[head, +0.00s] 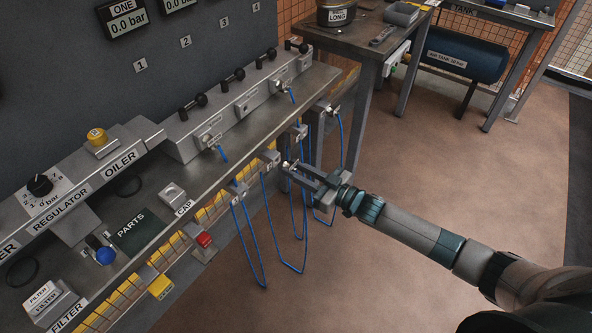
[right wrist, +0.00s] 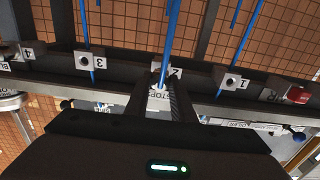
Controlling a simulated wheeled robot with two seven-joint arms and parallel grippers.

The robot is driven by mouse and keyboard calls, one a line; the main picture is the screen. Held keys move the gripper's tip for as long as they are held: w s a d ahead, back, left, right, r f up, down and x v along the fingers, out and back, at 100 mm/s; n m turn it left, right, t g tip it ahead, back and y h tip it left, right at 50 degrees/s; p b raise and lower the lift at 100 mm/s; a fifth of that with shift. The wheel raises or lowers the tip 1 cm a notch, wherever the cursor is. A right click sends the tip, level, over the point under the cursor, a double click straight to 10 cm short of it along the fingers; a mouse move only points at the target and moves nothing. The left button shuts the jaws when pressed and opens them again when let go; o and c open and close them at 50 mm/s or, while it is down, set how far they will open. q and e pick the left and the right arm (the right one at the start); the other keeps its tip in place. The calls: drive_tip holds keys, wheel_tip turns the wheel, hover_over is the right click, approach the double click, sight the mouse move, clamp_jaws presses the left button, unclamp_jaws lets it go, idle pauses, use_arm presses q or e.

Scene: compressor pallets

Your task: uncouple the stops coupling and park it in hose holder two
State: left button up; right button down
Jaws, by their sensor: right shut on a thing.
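My right gripper (head: 291,168) is shut on the stops coupling (right wrist: 158,100), which carries a white label and a blue hose (right wrist: 171,42) in the right wrist view. In the head view the fingertips are close by hose holder two (head: 268,158), at the bench's front edge. Holder two also shows in the right wrist view (right wrist: 175,72), just beyond the fingertips. I cannot tell whether the coupling is seated in it. Holder one (head: 239,187) is nearer and holder three (head: 299,131) farther along the edge. My left gripper is not in view.
The bench (head: 285,98) carries ports, black-handled valves and a parts mat (head: 139,230). Blue hoses (head: 300,268) hang in loops below the holders. A red button (head: 204,240) sits near the front edge. A side table (head: 350,36) stands behind. Floor to the right is clear.

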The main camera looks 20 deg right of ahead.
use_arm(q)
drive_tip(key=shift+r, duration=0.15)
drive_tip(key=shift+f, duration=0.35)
use_arm(e)
drive_tip(key=shift+x, duration=1.3)
drive_tip(key=c, duration=1.4)
unclamp_jaws()
drive_tip(key=shift+c, duration=0.2)
drive_tip(key=shift+s+d+f, duration=0.1)
drive_tip(key=shift+s+d, duration=0.15)
drive_tip(key=shift+s, duration=0.05)
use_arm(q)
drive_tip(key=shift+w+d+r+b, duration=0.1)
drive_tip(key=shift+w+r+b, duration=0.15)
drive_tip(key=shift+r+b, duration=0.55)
use_arm(e)
drive_tip(key=v, duration=1.6)
drive_tip(key=shift+s+d, duration=0.2)
